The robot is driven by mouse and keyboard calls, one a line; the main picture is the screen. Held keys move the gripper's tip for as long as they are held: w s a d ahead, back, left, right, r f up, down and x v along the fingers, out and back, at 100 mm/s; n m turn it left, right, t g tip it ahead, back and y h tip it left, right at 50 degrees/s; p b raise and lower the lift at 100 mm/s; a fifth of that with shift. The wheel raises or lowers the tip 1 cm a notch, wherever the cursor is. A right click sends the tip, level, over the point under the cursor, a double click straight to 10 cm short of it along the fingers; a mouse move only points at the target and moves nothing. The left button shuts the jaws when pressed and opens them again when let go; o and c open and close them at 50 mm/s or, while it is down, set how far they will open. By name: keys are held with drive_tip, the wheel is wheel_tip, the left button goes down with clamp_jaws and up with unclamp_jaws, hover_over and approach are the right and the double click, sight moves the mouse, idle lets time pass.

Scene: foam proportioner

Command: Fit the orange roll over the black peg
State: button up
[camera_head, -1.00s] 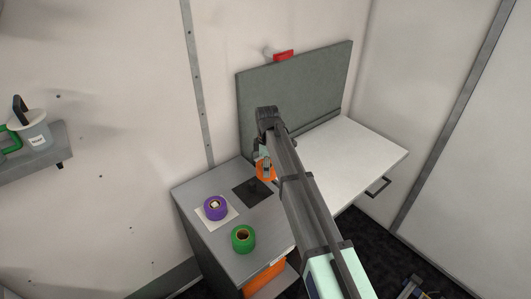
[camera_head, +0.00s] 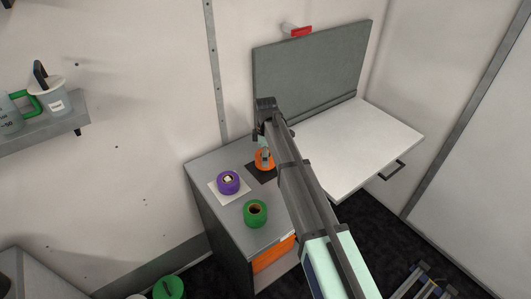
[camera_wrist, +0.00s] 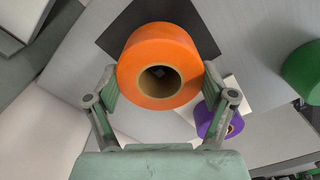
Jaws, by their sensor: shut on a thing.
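The orange roll (camera_head: 265,159) is in my gripper over the dark square mat (camera_head: 260,174) on the grey cabinet top. In the wrist view the roll (camera_wrist: 137,60) fills the centre, with its brown core facing the camera. My gripper (camera_wrist: 160,78) is shut on it, one finger on each side. The mat (camera_wrist: 115,28) shows behind the roll. The black peg cannot be made out clearly; a small dark shape shows inside the core. I cannot tell whether the roll is around the peg or above it.
A purple roll (camera_head: 228,183) sits on a white square left of the mat. A green roll (camera_head: 256,213) stands nearer the cabinet's front. A white fold-down table (camera_head: 365,150) and grey panel (camera_head: 310,80) lie right and behind.

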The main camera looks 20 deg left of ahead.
drive_tip(key=shift+f, duration=0.75)
drive_tip(key=shift+f+b, duration=0.4)
drive_tip(key=shift+f, duration=0.25)
idle(1.1)
drive_tip(key=o, duration=0.9)
drive_tip(key=shift+o, duration=0.2)
drive_tip(key=shift+r, duration=0.1)
drive_tip(key=shift+r+p, duration=2.6)
drive_tip(key=shift+r, duration=2.9)
